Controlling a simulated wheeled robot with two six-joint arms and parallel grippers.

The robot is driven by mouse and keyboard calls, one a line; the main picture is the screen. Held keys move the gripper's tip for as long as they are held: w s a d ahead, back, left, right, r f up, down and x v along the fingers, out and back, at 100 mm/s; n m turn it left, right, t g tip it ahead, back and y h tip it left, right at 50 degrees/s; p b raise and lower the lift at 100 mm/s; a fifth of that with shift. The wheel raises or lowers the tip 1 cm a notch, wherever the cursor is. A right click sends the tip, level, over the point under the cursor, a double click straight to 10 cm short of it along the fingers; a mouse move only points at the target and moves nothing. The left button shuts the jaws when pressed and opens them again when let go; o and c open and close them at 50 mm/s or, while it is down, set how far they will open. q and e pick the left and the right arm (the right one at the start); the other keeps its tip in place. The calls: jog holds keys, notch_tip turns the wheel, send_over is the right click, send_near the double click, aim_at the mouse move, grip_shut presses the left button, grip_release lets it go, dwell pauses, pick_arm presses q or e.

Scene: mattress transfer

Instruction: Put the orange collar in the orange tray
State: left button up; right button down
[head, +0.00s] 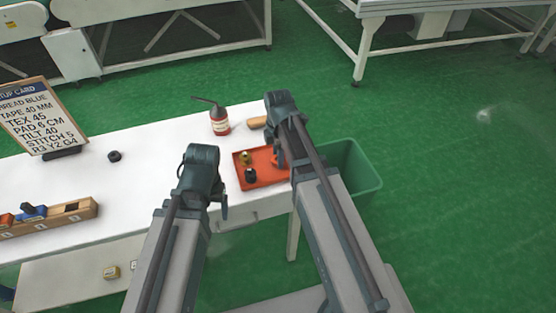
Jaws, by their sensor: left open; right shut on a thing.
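The orange tray (262,181) lies near the right end of the white table. A brass-coloured piece (245,158) and a black piece (250,175) stand in it. My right gripper (278,160) is over the tray's right part, shut on a small orange piece (275,156) that looks like the orange collar. The arm hides much of it, and I cannot tell whether it touches the tray. My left gripper (222,207) is open and empty at the table's front edge, left of the tray.
A red bottle with a dark spout (220,124) and a tan block (257,122) stand behind the tray. A green bin (352,172) is to its right. A wooden rack (70,215), a black ring (114,156) and a sign card (38,118) are at left. The table's middle is clear.

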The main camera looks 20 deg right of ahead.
jog(key=shift+r, duration=0.1)
jog(key=shift+c, duration=1.7)
grip_release()
notch_tip(320, 180, up, 12)
jog(key=p, duration=1.2)
jog(key=s+a+m+h, duration=0.1)
jog(key=s+a+m, duration=1)
jog(key=s+m, duration=0.3)
jog(key=shift+s+m, duration=0.25)
jog(key=shift+m, duration=0.05)
